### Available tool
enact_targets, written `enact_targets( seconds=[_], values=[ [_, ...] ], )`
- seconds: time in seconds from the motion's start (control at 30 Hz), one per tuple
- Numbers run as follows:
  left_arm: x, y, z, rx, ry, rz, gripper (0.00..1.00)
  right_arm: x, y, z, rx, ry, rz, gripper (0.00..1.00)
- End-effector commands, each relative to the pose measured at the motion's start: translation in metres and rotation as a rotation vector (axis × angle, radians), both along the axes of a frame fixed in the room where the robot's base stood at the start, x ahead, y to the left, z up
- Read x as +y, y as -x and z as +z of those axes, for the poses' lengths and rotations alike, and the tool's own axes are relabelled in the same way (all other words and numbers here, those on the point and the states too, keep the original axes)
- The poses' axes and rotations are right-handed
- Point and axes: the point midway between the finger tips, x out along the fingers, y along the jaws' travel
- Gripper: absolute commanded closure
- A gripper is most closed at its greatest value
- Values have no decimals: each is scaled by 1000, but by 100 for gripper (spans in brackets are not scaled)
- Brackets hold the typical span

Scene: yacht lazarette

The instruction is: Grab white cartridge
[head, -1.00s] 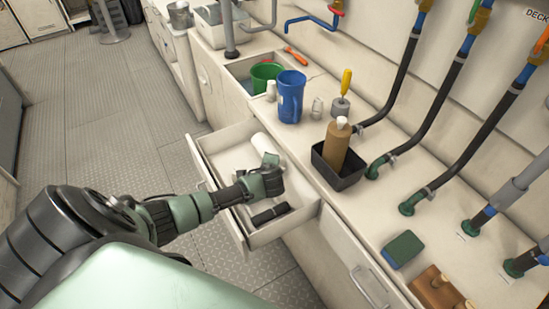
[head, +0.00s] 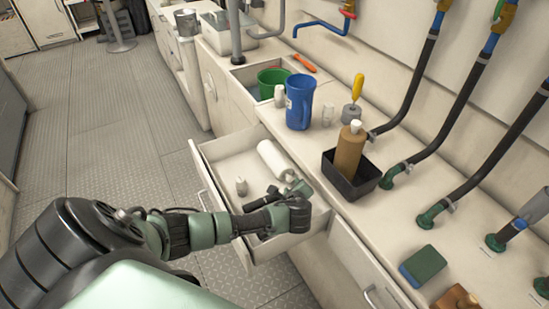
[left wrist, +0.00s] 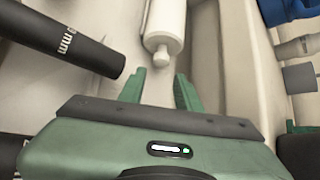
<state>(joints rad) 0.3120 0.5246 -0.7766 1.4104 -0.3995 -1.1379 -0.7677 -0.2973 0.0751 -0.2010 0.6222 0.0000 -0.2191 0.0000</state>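The white cartridge (head: 274,159) lies in the open drawer (head: 212,180), near its counter side. In the left wrist view the white cartridge (left wrist: 165,22) has its narrow nozzle end towards my gripper. My left gripper (head: 292,183) is low over the drawer, just short of the nozzle end. In the left wrist view my left gripper (left wrist: 160,90) has its two green fingers apart with nothing between them; the nozzle is just beyond the gap. My right gripper is not in view.
A dark tube with printed marking (left wrist: 65,40) lies left of my fingers. A small grey item (head: 241,186) is also in the drawer. On the counter are a blue jug (head: 300,103), a brown bottle (head: 350,150) in a black tray (head: 362,182), and a sponge (head: 423,265).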

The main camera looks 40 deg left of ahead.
Motion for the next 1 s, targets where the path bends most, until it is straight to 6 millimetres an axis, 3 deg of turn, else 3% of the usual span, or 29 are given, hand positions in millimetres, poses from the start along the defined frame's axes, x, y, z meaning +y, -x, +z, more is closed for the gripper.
enact_targets(
  seconds=[0.23,0.4,0.67,0.8,1.0],
  values=[
    [26,-22,-15,-1,-1,3,67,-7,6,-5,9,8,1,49],
    [33,-33,-26,0,1,2,67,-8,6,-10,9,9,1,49],
    [34,-35,-27,0,3,0,67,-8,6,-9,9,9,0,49],
    [34,-34,-27,0,2,1,100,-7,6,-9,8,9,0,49],
    [34,-34,-27,-1,2,1,100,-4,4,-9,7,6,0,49]
  ],
)
